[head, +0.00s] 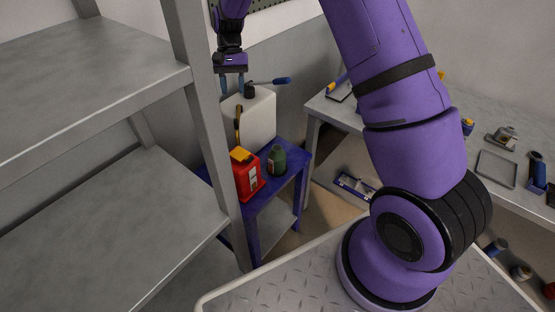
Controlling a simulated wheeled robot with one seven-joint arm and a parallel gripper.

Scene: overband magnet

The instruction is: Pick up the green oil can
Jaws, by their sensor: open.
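The green oil can (277,160) is a small dark green bottle standing upright on a blue stand (290,193). A red can (246,182) with a yellow top stands just left of it. A white jug (258,121) with a dark cap stands behind both. My gripper (232,92) points down above and to the left of the white jug, apart from the green can. Its fingers are open, and I see nothing between them.
A grey metal shelf (94,50) fills the left, with its upright close to the blue stand. A blue-handled tool (272,81) shows near the jug's top. A workbench (408,133) with tools and a tray (496,168) stands at the right.

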